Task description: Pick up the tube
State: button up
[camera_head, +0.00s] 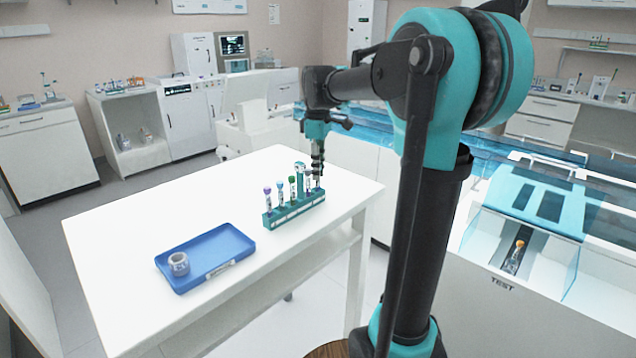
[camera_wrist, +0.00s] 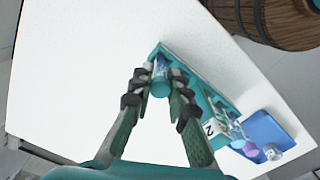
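A teal rack (camera_head: 285,216) stands on the white table and holds several upright tubes. Their caps are purple (camera_head: 267,190), light blue (camera_head: 281,187), green (camera_head: 292,180) and other bluish shades toward the far end. My gripper (camera_head: 316,172) points down at the rack's far right end. In the wrist view my gripper (camera_wrist: 163,72) is open, its fingers on either side of a teal-capped tube (camera_wrist: 160,88). There seems to be a gap on the right; contact on the left is unclear. The rack (camera_wrist: 209,100) shows a white number label.
A blue tray (camera_head: 215,262) with a small grey-white cup (camera_head: 179,264) lies at the table's front. Much of the white table (camera_head: 150,215) is clear. An orange-capped tube (camera_head: 519,245) stands in the test machine at right. A wooden barrel (camera_wrist: 275,18) shows in the wrist view.

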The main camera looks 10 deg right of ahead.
grip_shut()
jog(key=shift+r, duration=0.1)
notch_tip(320, 180, up, 20)
dwell(0.4)
jog(key=shift+f, duration=0.2)
jog(key=shift+f, duration=9.55)
